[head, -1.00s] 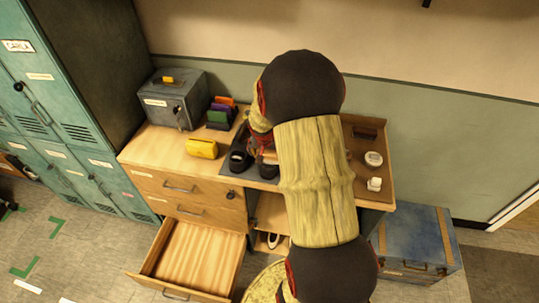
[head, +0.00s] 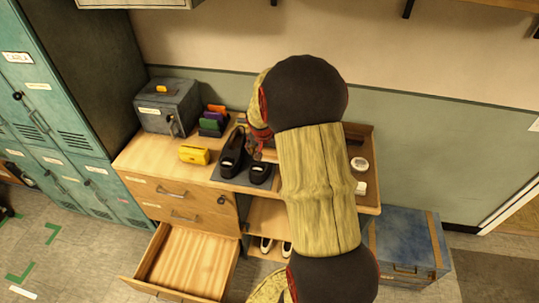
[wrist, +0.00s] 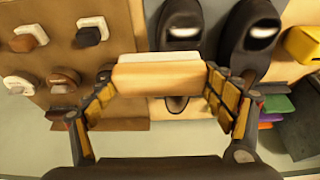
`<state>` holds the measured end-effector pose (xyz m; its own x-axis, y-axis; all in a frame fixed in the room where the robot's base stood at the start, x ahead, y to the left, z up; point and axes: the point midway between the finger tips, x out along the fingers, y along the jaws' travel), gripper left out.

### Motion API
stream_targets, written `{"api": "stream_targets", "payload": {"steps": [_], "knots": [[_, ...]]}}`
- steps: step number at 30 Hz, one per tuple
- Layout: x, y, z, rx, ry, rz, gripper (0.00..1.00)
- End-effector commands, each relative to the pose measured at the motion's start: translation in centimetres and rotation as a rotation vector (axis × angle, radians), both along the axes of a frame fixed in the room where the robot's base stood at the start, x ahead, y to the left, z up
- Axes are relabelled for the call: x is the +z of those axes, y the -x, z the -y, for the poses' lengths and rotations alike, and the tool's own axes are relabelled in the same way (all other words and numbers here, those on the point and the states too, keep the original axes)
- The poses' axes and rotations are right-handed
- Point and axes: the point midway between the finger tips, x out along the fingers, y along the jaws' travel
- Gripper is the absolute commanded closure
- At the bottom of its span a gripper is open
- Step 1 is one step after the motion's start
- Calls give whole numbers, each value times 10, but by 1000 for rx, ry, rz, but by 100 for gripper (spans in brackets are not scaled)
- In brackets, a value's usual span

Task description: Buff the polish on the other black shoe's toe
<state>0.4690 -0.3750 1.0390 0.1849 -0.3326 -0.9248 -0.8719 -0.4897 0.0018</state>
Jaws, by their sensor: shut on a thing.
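Two black shoes stand side by side on a grey mat (head: 228,181) on the bench, the left one (head: 231,158) and the right one (head: 260,173). In the wrist view the same pair appears swapped, with one shoe (wrist: 183,15) at top centre and the other (wrist: 252,45) right of it. Each has a pale patch in its opening. My gripper (wrist: 160,88) is shut on a wooden brush (wrist: 160,78) with a pale top strip, held across the toe end of the centre shoe. The brush hides part of that toe; contact cannot be told. In the head view my arm mostly hides the gripper (head: 262,138).
A yellow box (head: 194,155), coloured holders (head: 212,122) and a grey metal box (head: 167,105) stand left of the shoes. A brown tray (wrist: 50,100) holds several brushes. An open drawer (head: 190,262) juts out below.

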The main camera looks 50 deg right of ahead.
Motion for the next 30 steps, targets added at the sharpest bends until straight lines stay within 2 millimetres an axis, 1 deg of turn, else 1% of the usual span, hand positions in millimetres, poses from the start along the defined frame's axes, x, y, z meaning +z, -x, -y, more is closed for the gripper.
{"api": "stream_targets", "payload": {"steps": [1,3,6,9,25,30], "knots": [[8,-2,0,0,1,2,41],[14,-4,1,2,1,2,41],[22,-7,1,5,2,3,41],[25,-8,1,6,1,2,41],[25,-8,0,6,1,2,41],[21,-16,-9,26,1,2,41]]}}
